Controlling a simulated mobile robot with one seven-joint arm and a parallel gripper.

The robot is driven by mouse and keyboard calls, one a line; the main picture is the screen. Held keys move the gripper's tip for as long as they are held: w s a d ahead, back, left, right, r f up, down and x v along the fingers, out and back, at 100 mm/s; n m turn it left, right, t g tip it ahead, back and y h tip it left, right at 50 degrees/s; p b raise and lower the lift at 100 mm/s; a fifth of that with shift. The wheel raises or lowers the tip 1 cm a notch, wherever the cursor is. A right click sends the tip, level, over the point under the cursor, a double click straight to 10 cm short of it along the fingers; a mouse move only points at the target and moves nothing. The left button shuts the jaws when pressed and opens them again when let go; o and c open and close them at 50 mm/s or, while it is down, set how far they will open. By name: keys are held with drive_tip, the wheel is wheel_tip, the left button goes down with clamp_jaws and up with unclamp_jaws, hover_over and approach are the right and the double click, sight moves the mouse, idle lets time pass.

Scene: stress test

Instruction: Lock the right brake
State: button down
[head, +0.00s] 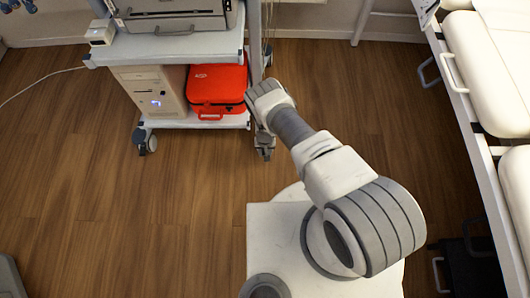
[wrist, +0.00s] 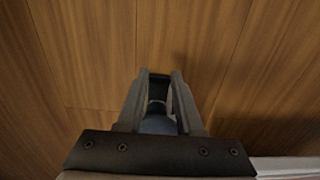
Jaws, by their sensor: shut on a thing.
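The cart's right front caster (head: 264,152) stands on the floor at the cart's right corner, partly hidden behind my arm in the head view. I cannot tell whether the brake is up or pressed down.
The cart's lower shelf (head: 180,123) carries a beige computer (head: 150,92) and a red case (head: 217,86). The left front caster (head: 145,140) is at the other corner. A bed (head: 490,150) with metal rails runs along the right.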

drive_tip(key=shift+s, duration=0.1)
drive_tip(key=shift+f+t+p, duration=0.3)
drive_tip(key=shift+t+p, duration=0.25)
drive_tip(key=shift+t, duration=0.15)
drive_tip(key=c, duration=0.6)
unclamp_jaws()
drive_tip(key=shift+o, duration=0.2)
drive_tip(key=shift+r, duration=0.15)
